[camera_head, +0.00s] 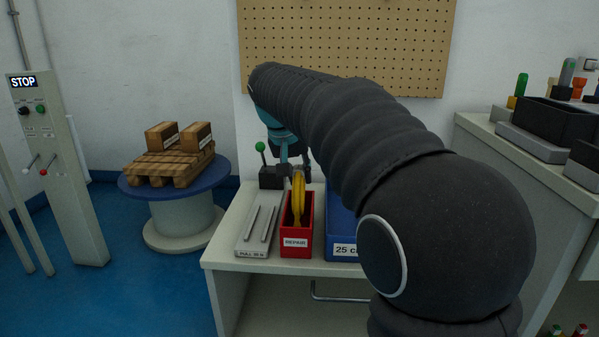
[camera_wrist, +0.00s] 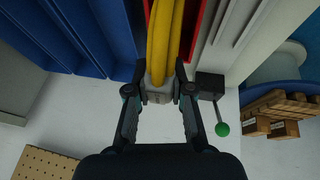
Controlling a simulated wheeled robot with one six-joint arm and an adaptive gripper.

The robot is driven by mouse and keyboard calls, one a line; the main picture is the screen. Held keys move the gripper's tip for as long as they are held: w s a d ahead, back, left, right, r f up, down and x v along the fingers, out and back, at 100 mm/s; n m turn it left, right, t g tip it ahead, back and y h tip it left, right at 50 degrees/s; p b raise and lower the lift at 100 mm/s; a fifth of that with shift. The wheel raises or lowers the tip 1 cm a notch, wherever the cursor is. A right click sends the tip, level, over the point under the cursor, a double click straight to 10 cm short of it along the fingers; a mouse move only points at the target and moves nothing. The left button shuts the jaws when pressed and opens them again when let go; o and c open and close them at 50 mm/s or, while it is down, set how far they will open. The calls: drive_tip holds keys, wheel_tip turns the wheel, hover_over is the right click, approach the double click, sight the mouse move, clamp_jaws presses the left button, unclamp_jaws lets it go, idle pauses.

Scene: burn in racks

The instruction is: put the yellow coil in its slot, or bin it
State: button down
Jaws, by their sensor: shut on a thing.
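A yellow coil (camera_head: 298,196) stands upright in the red bin labelled "REPAIR" (camera_head: 297,243), its upper part rising above the rim. My gripper (camera_head: 293,172) is at the top of the coil. In the wrist view, my gripper (camera_wrist: 161,88) is shut on a grey piece at the end of the yellow coil (camera_wrist: 164,45). The coil hangs into or stands in the red bin (camera_wrist: 199,25); whether it touches the bin's floor is hidden. A blue slotted rack labelled "25 c..." (camera_head: 343,248) is right of the red bin, partly hidden by my arm.
A grey plate with two rails (camera_head: 252,252), labelled "PULL..." , lies left of the red bin. A dark box with a green-knobbed lever (camera_head: 270,177) stands behind it. A pegboard (camera_head: 345,40) hangs on the wall. A right-hand counter (camera_head: 520,150) carries dark trays.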

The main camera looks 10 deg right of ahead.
drive_tip(key=shift+f, duration=0.4)
idle(0.4)
drive_tip(key=c, duration=0.9)
unclamp_jaws()
drive_tip(key=shift+c, duration=0.2)
drive_tip(key=shift+r, duration=0.1)
drive_tip(key=v, duration=1.2)
drive_tip(key=shift+s, duration=0.1)
